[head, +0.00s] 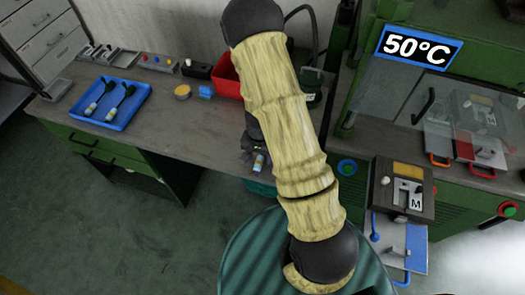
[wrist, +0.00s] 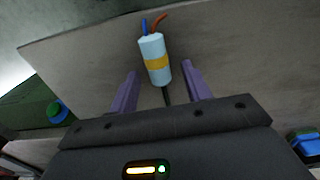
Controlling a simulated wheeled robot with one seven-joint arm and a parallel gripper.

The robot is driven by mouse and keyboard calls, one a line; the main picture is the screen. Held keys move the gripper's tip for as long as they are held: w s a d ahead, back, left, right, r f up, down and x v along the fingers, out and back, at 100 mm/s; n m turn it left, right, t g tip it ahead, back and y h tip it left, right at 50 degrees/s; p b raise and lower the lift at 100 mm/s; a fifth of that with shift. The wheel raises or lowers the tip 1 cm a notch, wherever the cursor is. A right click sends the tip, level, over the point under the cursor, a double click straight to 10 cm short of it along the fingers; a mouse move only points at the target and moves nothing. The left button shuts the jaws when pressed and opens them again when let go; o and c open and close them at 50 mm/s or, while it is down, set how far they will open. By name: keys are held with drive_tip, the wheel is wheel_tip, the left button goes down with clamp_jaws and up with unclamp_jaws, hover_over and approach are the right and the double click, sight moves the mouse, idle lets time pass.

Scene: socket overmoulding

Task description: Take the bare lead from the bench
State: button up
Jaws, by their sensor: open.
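The bare lead (wrist: 155,62) is a pale blue cylinder with a yellow band, blue and orange wires at one end and a dark cable at the other. In the wrist view it lies between the two purple fingers of my gripper (wrist: 160,80), which is open with a gap on both sides. In the head view the lead's pale end (head: 259,163) shows at the bench's front edge beside my gripper (head: 248,152). My arm hides most of the gripper there, and the cable's far part is hidden.
The grey bench (head: 190,130) holds a blue tray (head: 98,122) with two dark-green-ended leads, a red bin (head: 226,78), a blue block (head: 206,92) and a round yellow pot (head: 182,91). The green press with a 50°C display (head: 417,47) stands right.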

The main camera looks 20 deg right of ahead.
idle(0.5)
clamp_jaws()
wheel_tip(320, 180, up, 10)
drive_tip(key=p, duration=0.1)
drive_tip(key=shift+p, duration=0.4)
idle(0.5)
